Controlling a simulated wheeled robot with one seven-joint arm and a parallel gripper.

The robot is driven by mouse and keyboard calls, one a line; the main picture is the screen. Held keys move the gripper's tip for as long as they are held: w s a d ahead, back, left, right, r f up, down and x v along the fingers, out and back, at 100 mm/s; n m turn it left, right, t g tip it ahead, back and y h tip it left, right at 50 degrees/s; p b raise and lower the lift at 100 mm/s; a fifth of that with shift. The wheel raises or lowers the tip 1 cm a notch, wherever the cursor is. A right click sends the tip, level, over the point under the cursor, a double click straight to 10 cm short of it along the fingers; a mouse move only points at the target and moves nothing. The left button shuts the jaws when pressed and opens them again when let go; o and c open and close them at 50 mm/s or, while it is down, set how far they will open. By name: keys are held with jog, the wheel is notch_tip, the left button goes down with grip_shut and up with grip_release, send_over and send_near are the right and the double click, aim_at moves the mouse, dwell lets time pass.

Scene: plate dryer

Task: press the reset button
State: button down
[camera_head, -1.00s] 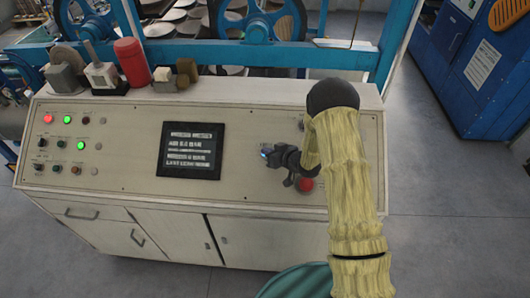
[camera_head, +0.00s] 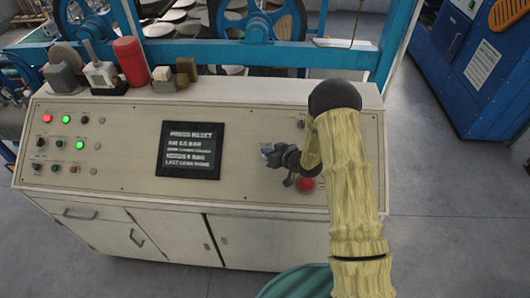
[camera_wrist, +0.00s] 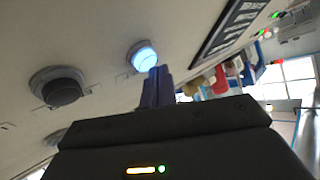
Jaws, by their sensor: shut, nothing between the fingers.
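A round blue-lit button (camera_wrist: 145,56) sits on the sloped panel in the wrist view. Its label cannot be read. In the head view only a bluish glow (camera_head: 264,153) shows there, beside my gripper (camera_head: 270,158). The shut fingers of my gripper (camera_wrist: 158,80) point at the blue-lit button and cover its lower edge in the wrist view. I cannot tell whether they touch it. A dark screen (camera_head: 190,150) to the left of my gripper reads "PRESS RESET" on its top line.
A red button (camera_head: 305,185) lies just below my gripper. A black round button (camera_wrist: 60,88) is beside the blue one. Small lit buttons (camera_head: 67,119) are at the panel's left. A red cylinder (camera_head: 130,62) and small blocks stand on the panel's top ledge.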

jog(key=shift+w+f+b, duration=0.2)
jog(key=shift+f+b, duration=0.2)
jog(key=shift+b, duration=0.05)
dwell(0.6)
jog(key=shift+r, duration=0.1)
jog(key=shift+s+r+p, duration=0.4)
jog(key=shift+s+r, duration=0.05)
jog(key=shift+r, duration=0.15)
dwell(0.3)
jog(key=r, duration=0.1)
jog(key=s+r+p, duration=0.1)
jog(key=r, duration=0.1)
jog(key=s+r+p, duration=0.1)
jog(key=shift+s+r, duration=0.2)
jog(key=shift+s, duration=0.05)
dwell(1.0)
